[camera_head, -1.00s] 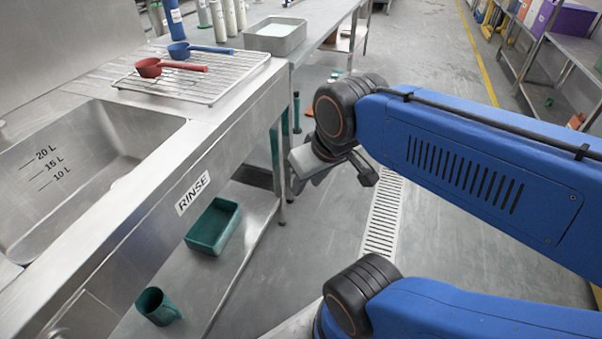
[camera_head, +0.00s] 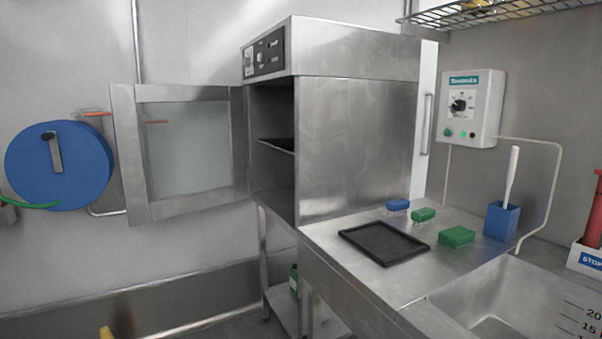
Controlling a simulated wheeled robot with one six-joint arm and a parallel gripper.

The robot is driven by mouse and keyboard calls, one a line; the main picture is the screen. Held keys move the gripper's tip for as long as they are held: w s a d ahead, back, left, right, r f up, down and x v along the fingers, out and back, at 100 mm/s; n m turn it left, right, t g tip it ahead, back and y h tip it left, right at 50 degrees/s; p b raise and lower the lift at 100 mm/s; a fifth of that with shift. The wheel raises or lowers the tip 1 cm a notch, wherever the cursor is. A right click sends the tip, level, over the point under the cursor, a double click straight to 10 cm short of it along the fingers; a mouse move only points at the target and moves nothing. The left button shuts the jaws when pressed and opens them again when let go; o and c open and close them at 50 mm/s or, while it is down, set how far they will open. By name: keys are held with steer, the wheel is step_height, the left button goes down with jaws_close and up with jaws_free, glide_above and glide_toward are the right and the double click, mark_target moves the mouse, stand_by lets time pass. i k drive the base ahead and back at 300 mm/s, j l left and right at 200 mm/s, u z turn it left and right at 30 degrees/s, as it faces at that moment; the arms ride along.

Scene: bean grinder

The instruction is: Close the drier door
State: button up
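The drier (camera_head: 355,150) is a tall steel cabinet with a black control panel on its upper front. Its door (camera_head: 128,150), a steel frame around a glass window (camera_head: 190,148), stands wide open, swung out to the left of the cabinet. The dark inside of the drier and a shelf (camera_head: 278,145) in it show through the opening. My gripper is not in view.
A steel counter with a black tray (camera_head: 384,243) and several sponges adjoins the drier on the right, beside a sink (camera_head: 500,300). A blue hose reel (camera_head: 58,166) hangs on the wall left of the door. Floor shows at the bottom.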

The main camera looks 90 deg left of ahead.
mark_target(123, 97)
steer(key=u, duration=2.65)
